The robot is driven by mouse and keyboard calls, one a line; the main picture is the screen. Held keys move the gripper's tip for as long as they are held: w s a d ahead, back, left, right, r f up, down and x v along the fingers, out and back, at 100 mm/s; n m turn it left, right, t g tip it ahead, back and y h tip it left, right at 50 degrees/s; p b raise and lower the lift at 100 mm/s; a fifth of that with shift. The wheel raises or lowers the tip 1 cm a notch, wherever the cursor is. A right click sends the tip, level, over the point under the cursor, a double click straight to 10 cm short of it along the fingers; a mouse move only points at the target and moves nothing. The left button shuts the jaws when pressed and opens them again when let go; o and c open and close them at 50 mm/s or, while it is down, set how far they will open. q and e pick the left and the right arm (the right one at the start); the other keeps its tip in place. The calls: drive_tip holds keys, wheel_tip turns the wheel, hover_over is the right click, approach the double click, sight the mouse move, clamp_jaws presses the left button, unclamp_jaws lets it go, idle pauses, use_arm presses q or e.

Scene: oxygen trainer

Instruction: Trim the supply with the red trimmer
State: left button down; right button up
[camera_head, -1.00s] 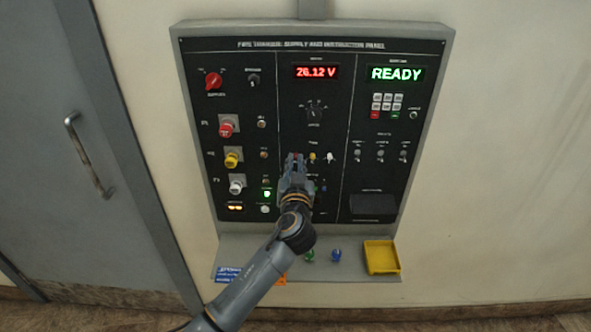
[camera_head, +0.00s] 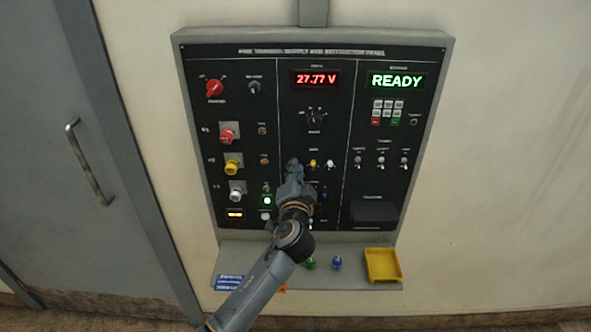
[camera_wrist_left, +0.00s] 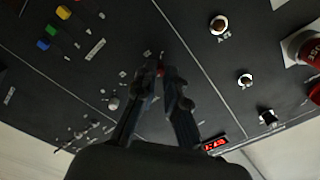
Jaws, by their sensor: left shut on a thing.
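The trainer panel (camera_head: 230,55) stands upright on the wall. Its red voltage display (camera_head: 317,78) reads 27.77 V. My left gripper (camera_head: 294,166) is at the middle column of the panel, beside the yellow trimmer (camera_head: 313,163) and the white trimmer (camera_head: 330,164). In the left wrist view my left gripper (camera_wrist_left: 167,76) has its fingertips close together around the small red trimmer (camera_wrist_left: 160,70). Only a bit of the red shows there, and in the head view the gripper hides it. My right gripper is not in view.
A green display (camera_head: 397,80) reads READY. Red, yellow and white knobs sit at the panel's left, and toggle switches (camera_head: 381,160) at its right. Below, a shelf (camera_head: 345,278) carries a yellow tray (camera_head: 382,265) and small green and blue items.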

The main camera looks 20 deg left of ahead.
use_arm(q)
drive_tip(key=shift+m, duration=0.5)
drive_tip(key=c, duration=1.4)
unclamp_jaws()
drive_tip(key=shift+s, duration=0.1)
drive_tip(key=v, duration=1.1)
drive_tip(key=shift+s, duration=0.4)
drive_tip(key=shift+f, duration=0.1)
